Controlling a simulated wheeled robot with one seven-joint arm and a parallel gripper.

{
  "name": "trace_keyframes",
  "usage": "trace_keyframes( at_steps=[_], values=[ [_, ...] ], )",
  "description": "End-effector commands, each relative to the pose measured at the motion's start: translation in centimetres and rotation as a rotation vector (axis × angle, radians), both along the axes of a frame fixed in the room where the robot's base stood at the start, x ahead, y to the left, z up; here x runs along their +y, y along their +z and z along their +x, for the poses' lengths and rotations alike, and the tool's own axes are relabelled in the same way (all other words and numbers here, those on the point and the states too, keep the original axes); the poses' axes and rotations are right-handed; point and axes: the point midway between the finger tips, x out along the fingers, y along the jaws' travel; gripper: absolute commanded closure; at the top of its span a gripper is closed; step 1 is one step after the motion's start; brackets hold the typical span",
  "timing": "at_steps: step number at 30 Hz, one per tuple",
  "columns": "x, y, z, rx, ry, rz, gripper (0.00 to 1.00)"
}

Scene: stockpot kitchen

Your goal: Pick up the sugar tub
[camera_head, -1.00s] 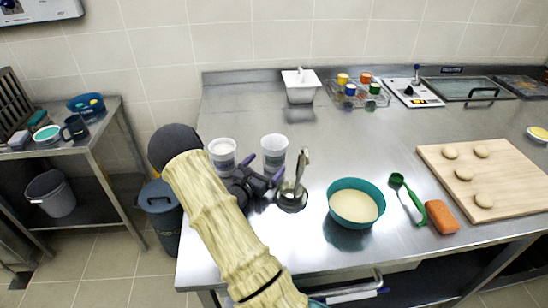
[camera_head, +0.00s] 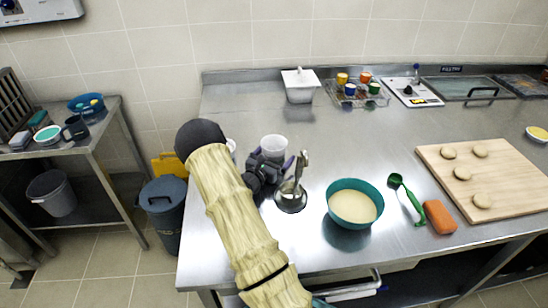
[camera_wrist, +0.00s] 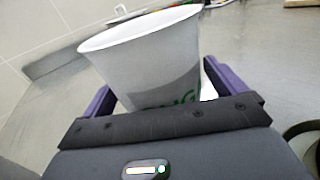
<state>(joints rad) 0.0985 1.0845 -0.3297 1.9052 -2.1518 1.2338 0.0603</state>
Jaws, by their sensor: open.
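A white tub (camera_head: 273,146) stands upright on the steel counter, just beyond my gripper (camera_head: 270,165). In the wrist view this tub (camera_wrist: 150,60) fills the space between the purple fingers of my gripper (camera_wrist: 160,88). Green lettering shows low on its side but is partly hidden by the gripper, so I cannot read its name in full. The jaws are open, with a finger on either side of the tub; I cannot tell whether they touch it. A second white tub (camera_head: 231,146) is mostly hidden behind my arm.
A metal stand with a ladle-like utensil (camera_head: 291,195) is close to the right of my gripper. A teal bowl (camera_head: 343,222), green scoop (camera_head: 408,200), orange sponge (camera_head: 439,217) and board (camera_head: 430,156) lie further right. A white lidded container (camera_head: 300,92) stands behind, with clear counter between.

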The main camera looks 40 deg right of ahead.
Motion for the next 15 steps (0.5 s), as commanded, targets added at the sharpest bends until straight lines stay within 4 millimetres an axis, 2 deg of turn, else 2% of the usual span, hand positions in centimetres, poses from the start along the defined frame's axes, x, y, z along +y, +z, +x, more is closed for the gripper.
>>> trace_keyframes(
  at_steps=[12, 13, 15],
  values=[
    [0.08, -0.03, 0.01, 0.000, 0.001, 0.000, 0.04],
    [0.08, -0.03, 0.01, 0.000, 0.001, 0.000, 0.06],
    [0.08, -0.02, 0.01, 0.000, 0.001, 0.000, 0.19]
  ],
)
